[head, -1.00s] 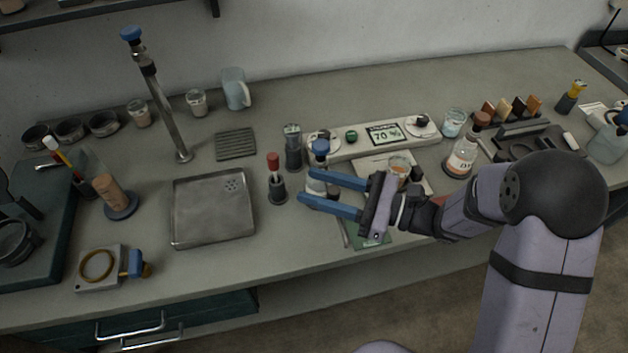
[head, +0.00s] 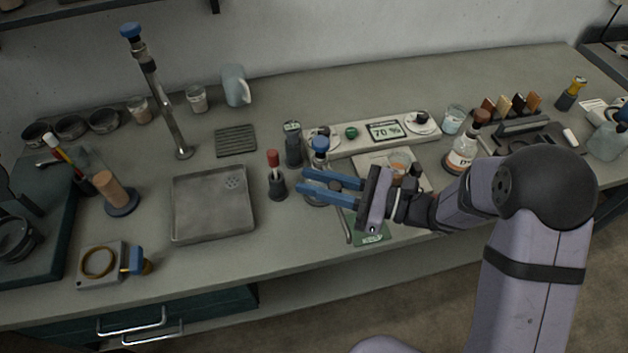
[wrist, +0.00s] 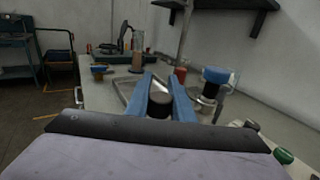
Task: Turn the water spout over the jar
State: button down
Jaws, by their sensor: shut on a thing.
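My gripper (head: 300,181) has its two blue fingers pointing left, at the front middle of the bench. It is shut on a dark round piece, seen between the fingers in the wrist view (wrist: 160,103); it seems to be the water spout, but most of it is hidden. A blue-topped fitting (head: 319,146) stands upright just behind the fingers; in the wrist view it is right of the right finger (wrist: 216,76). A round base shows partly under the fingers. I cannot tell for sure which glass is the jar.
A red-topped bottle (head: 273,176) and a dark cylinder (head: 293,144) stand close to my fingertips. A square metal tray (head: 213,207) lies to the left. A tall blue-topped column (head: 160,95) rises behind it. A white strip with a 70 % display (head: 385,130) lies behind my gripper.

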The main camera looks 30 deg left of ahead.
jog(key=d+n+g+h, duration=0.1)
jog(key=g, duration=0.1)
jog(key=w+n+g, duration=0.1)
jog(key=g, duration=0.1)
jog(key=d+n+g+h+b, duration=0.1)
jog(key=n+g, duration=0.1)
jog(key=shift+w+d+f+h, duration=0.1)
jog(key=shift+w+d+h, duration=0.2)
jog(key=shift+w, duration=0.1)
jog(key=shift+w+d+n+g+h+b, duration=0.15)
jog(key=shift+w+d+n+g+h, duration=0.15)
jog(key=shift+n+g+h, duration=0.3)
jog(key=shift+w+d+n+g+h+b, duration=0.15)
jog(key=shift+w+n+g+h, duration=0.1)
jog(key=shift+n+g+h, duration=0.35)
jog(key=shift+w+d+n+g+h+b, duration=0.15)
jog(key=shift+w+d+n+g+h, duration=0.15)
jog(key=shift+n+g+h, duration=0.3)
jog(key=c, duration=1.5)
grip_release()
jog(key=shift+c, duration=0.2)
notch_tip(320, 180, up, 10)
jog(key=p, duration=0.5)
send_over(331, 183)
jog(key=w+d, duration=0.1)
jog(key=w, duration=0.2)
jog(key=shift+s, duration=0.25)
